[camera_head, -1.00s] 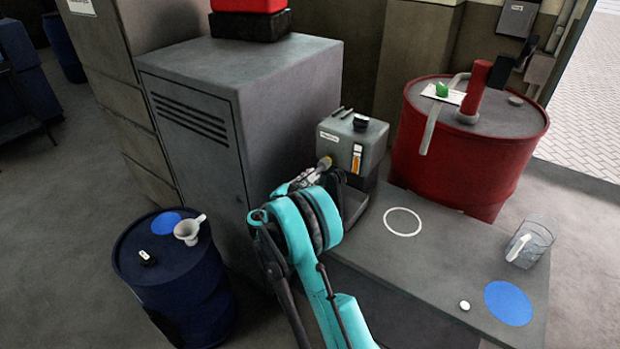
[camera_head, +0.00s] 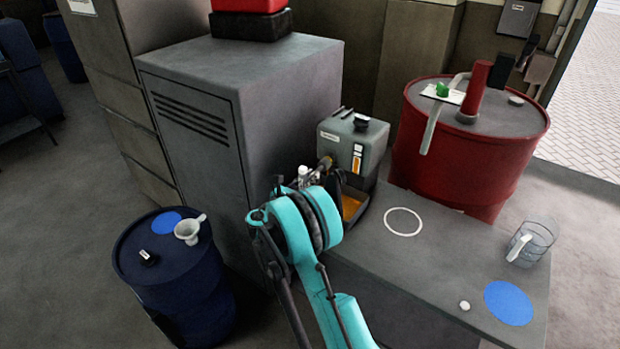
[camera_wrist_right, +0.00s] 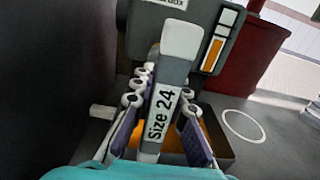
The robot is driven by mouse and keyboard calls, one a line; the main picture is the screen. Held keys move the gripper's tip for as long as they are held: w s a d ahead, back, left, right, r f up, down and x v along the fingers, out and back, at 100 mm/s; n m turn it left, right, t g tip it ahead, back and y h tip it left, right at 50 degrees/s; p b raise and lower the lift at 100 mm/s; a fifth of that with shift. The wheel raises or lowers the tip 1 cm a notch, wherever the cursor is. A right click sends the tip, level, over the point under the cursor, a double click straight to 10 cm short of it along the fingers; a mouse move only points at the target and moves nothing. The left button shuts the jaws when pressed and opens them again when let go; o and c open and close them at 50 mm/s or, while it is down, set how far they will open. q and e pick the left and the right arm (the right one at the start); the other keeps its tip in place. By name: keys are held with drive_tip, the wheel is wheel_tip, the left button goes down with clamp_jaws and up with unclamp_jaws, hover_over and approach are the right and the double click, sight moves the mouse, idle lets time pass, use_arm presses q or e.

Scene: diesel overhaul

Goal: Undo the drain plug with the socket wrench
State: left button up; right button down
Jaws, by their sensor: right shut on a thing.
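My right gripper (camera_wrist_right: 160,120) is shut on the socket wrench (camera_wrist_right: 160,105), a grey and white tool marked "Size 24", in the right wrist view. Its pale end points up in that view, towards the grey unit (camera_head: 350,140) with an orange sight strip. In the head view the right gripper (camera_head: 322,180) is at the unit's left front, partly behind my teal arm. The drain plug cannot be made out; the wrench and gripper cover that area. Orange liquid shows in the tray (camera_wrist_right: 222,152) below the unit. My left gripper is not in view.
The grey bench (camera_head: 430,245) holds a white ring mark, a clear jug (camera_head: 532,243), a blue disc and a small white piece (camera_head: 464,306). A blue drum (camera_head: 175,265) with a funnel (camera_head: 188,231) stands left. A red drum (camera_head: 455,150) stands behind. A tall cabinet (camera_head: 240,100) is close left.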

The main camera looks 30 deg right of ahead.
sight(301, 185)
drive_tip(key=shift+v, duration=1.75)
drive_tip(key=v, duration=0.4)
drive_tip(key=shift+s+a, duration=0.15)
drive_tip(key=shift+a, duration=0.25)
drive_tip(key=shift+s+a, duration=0.3)
drive_tip(key=shift+a, duration=0.25)
drive_tip(key=shift+d, duration=0.1)
